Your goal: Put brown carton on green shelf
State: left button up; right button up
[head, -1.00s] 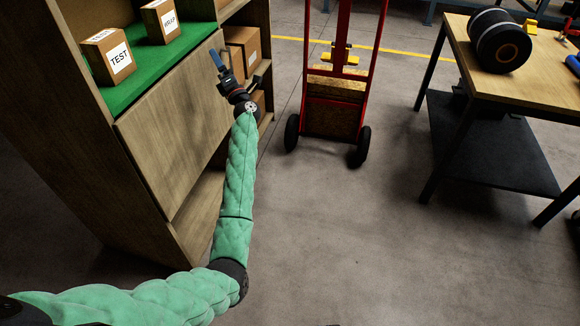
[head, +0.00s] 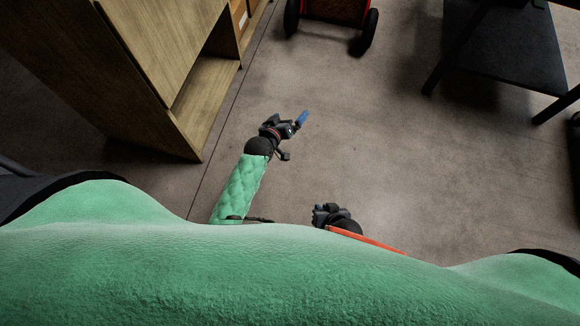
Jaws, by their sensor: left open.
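My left gripper (head: 294,128) is open and empty, with a blue fingertip, over bare floor to the right of the wooden shelf unit. My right gripper (head: 324,213) is low in front of my body, partly hidden, and its jaws cannot be made out. A brown carton (head: 239,14) shows only in part at the top edge, inside the shelf unit, well away from both grippers. The green shelf is out of view now.
The wooden shelf unit (head: 150,60) stands at the upper left, with an open lower bay. A red hand truck (head: 335,10) is at the top and a dark table shelf (head: 505,45) at the upper right. The floor between is clear.

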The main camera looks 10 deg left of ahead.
pick_arm(q)
jog(key=s+d+f+m+g, duration=0.1)
jog(key=s+d+f+g, duration=0.1)
jog(key=s, duration=0.6)
jog(key=s+d+f+m+g, duration=0.1)
jog(key=s+f, duration=0.3)
jog(key=s, duration=0.5)
jog(key=s+d+f+m+g, duration=0.2)
jog(key=s+f+m+g, duration=0.1)
jog(key=s, duration=0.6)
jog(key=shift+s+d+f+g, duration=0.15)
jog(key=shift+d+f+g, duration=0.15)
jog(key=shift+f+g, duration=0.15)
